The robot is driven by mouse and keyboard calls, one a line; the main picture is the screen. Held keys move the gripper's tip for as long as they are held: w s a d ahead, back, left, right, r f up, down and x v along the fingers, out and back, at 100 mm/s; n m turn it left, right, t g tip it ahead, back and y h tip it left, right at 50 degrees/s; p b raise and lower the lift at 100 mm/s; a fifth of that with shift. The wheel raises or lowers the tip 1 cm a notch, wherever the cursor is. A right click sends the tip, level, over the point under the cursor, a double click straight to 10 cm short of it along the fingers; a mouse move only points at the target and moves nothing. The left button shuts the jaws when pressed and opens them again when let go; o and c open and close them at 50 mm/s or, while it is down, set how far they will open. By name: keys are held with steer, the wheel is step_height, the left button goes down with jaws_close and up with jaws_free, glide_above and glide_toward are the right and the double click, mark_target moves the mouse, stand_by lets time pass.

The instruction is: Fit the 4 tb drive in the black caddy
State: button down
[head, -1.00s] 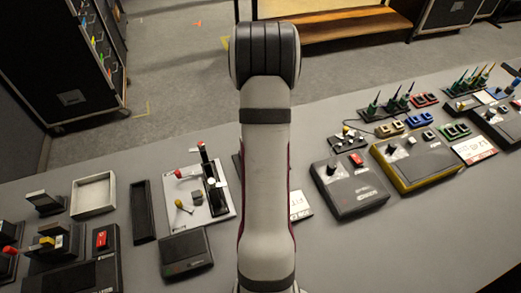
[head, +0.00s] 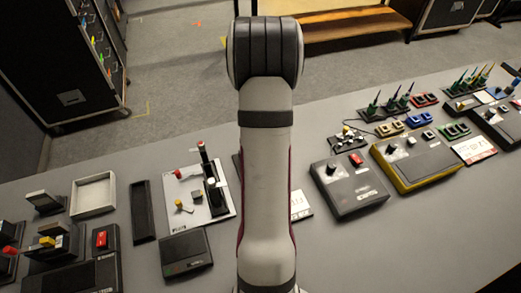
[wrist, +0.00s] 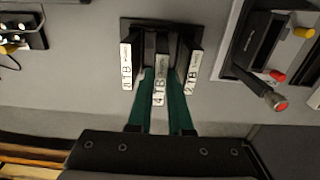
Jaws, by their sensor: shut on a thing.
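The 4 TB drive (wrist: 160,92) has a white end label and sits between two other labelled drives at a dark rack (wrist: 150,24) in the wrist view. My gripper (wrist: 162,95) has green fingers on both sides of the 4 TB drive and is shut on it. Its label reaches further toward me than its neighbours'; I cannot tell if it is clear of the rack. A black lever-fitted holder, perhaps the black caddy (wrist: 258,45), is on a grey board at the right. My arm hides the gripper and drives in the head view.
Neighbouring drives, one on the left (wrist: 126,67) and the 2 TB drive (wrist: 193,68) on the right, are close to my fingers. The grey board (head: 222,213) carries red and yellow knobs. Black control boxes (head: 346,187) stand right of my arm.

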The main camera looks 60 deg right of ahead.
steer(key=shift+r, duration=3.05)
